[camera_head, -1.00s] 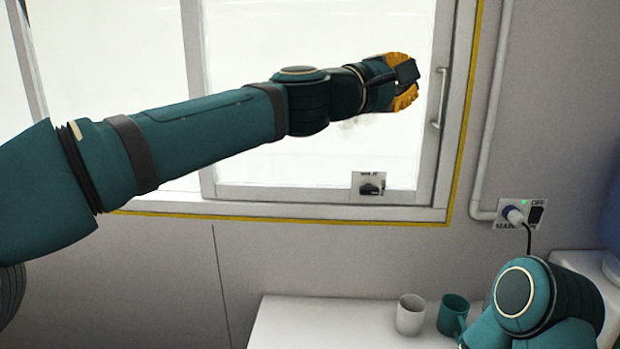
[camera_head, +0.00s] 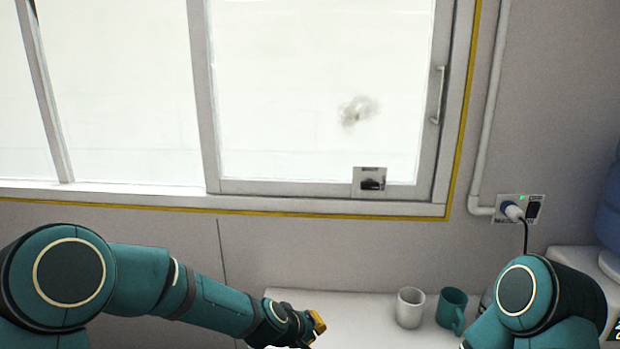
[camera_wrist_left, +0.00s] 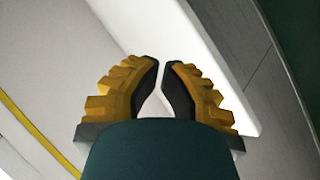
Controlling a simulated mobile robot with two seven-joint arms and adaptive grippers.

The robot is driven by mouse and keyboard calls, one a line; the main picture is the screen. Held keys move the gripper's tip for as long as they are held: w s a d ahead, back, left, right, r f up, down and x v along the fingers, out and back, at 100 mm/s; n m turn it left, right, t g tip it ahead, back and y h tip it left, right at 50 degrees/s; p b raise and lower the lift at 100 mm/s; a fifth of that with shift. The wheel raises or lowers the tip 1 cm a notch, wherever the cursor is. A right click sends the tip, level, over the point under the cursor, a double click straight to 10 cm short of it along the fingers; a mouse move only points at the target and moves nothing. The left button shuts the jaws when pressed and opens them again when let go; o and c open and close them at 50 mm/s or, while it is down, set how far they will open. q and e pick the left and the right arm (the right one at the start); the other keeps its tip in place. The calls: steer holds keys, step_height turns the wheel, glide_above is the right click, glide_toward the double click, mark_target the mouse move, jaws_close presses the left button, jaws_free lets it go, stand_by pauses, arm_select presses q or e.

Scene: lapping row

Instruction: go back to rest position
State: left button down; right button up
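My left gripper (camera_head: 318,323) is low in the head view, with its yellow fingers beside the front-left part of the white counter. In the left wrist view its two yellow and black fingers (camera_wrist_left: 164,66) lean together, their tips nearly meeting with a thin gap. I see nothing held between them. My left arm is bent and low, well below the window. My right arm shows bent at the lower right of the head view; its gripper is out of view.
A white counter (camera_head: 362,312) bears a white mug (camera_head: 410,308) and a teal mug (camera_head: 451,310), close to my right arm. The window (camera_head: 290,90) has a grey smudge (camera_head: 357,111) and a handle (camera_head: 437,95). A plug (camera_head: 513,212) sits in a wall socket.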

arm_select(q)
steer(key=s+a+f+m+g, duration=0.1)
steer(key=s+a+f, duration=0.2)
steer(key=s+f, duration=0.3)
steer(key=s+a+f+m+g+y, duration=0.1)
steer(key=s+a+f+g, duration=0.1)
steer(key=s+a+f, duration=0.2)
steer(key=s+a+f+m+g+y, duration=0.1)
steer(key=s+a+f+g, duration=0.1)
steer(key=s+f, duration=0.7)
steer(key=s+a, duration=0.1)
steer(key=s, duration=0.4)
steer(key=shift+a+f+m, duration=0.25)
steer(key=shift+m, duration=0.15)
